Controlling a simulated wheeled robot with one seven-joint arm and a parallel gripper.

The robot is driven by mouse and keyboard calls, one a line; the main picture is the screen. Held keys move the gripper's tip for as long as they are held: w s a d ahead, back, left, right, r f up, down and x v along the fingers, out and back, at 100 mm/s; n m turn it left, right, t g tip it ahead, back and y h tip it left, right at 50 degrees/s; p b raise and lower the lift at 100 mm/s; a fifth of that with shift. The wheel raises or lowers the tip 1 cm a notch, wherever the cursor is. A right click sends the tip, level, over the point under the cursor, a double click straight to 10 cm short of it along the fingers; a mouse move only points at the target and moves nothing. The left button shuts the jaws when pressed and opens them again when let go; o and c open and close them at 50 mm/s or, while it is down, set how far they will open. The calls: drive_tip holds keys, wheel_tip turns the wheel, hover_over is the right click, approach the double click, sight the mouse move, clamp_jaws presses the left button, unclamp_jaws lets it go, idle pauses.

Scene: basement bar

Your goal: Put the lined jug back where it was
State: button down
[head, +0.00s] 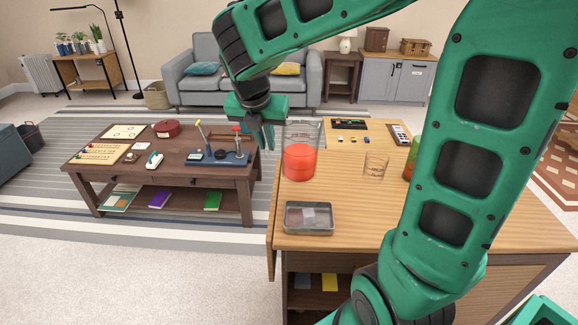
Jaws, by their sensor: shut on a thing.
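The lined jug (300,160) is a clear, upright vessel with red liquid in its lower part. It is at the left edge of the light wooden counter top in the head view. My gripper (267,132) points down at the jug's left side and is shut on the jug, seemingly at its handle. The fingertips and the handle are hard to make out. I cannot tell whether the jug's base touches the counter or hangs just above it.
On the counter (345,228) are a grey tray (309,217), a clear tumbler (376,167), a green item (412,158) partly behind my arm, a dark tray (348,124) and small pieces. A cluttered coffee table (130,172) stands left. Bare counter lies between tumbler and grey tray.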

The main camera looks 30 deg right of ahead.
drive_tip(key=w+d+f, duration=0.5)
drive_tip(key=d+f, duration=0.3)
drive_tip(key=f, duration=0.1)
drive_tip(key=shift+f, duration=0.35)
drive_tip(key=c, duration=1.8)
unclamp_jaws()
